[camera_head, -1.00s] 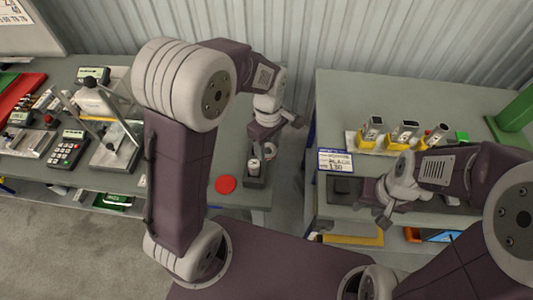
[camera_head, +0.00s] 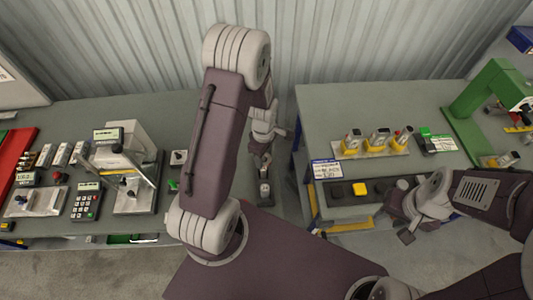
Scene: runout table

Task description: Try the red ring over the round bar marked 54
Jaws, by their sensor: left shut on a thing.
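My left gripper (camera_head: 264,160) points down at the near right end of the left table, beside the gap between the tables. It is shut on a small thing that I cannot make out. Just below it is a small grey round piece (camera_head: 264,188) in a dark holder; whether it is held or standing there I cannot tell. No red ring shows clearly, and no mark 54 can be read; my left arm hides part of the left table. My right gripper (camera_head: 399,222) is at the front edge of the right table, its jaw opening unclear.
A green press (camera_head: 490,90) stands behind right. Instruments, including a keypad device (camera_head: 86,201), crowd the left table.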

